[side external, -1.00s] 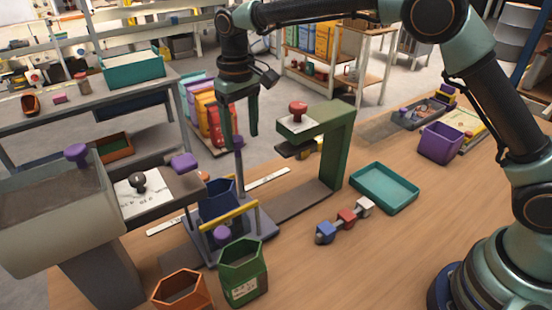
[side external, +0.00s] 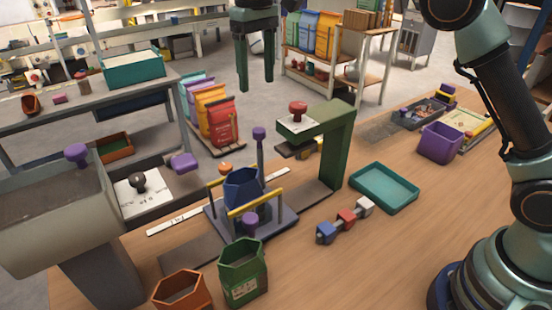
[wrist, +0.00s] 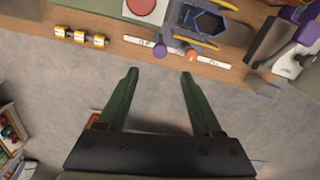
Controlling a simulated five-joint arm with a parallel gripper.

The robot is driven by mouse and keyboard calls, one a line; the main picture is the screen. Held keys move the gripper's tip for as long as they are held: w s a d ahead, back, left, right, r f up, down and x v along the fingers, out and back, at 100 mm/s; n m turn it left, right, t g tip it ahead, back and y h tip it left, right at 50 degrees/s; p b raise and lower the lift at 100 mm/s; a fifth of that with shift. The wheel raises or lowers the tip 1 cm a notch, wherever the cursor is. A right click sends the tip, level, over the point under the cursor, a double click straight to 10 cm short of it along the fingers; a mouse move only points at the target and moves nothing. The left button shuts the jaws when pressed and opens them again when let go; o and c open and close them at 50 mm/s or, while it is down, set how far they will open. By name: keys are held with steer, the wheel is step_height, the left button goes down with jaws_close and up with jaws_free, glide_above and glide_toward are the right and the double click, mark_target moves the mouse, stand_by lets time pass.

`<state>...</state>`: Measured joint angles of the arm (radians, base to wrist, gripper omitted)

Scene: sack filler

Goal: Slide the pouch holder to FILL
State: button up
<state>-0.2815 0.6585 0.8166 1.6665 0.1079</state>
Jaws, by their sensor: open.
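The pouch holder (side external: 283,219) is a grey sled with yellow side bars, a purple-topped post and a purple front knob. A dark blue open pouch (side external: 240,188) stands upright in it. The holder sits on a track between the grey hopper and the green press, nearer the press. In the wrist view, the blue pouch (wrist: 203,24) and yellow bars show at the top. My gripper (side external: 256,86) is open and empty, raised well above and apart from the holder. Its two green fingers (wrist: 160,72) are spread over the grey floor in the wrist view.
The grey hopper (side external: 40,235) stands at left. The green press (side external: 335,150) with a red knob stands at right. White marked strips (side external: 172,222) lie behind the track. Green (side external: 243,275) and orange (side external: 180,292) containers stand in front. A teal tray (side external: 385,205) lies right.

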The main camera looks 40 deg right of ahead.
steer(key=s+d+r+m+t, duration=0.1)
steer(key=s+d+r+t, duration=0.2)
steer(key=s+d, duration=0.7)
steer(key=shift+s, duration=0.8)
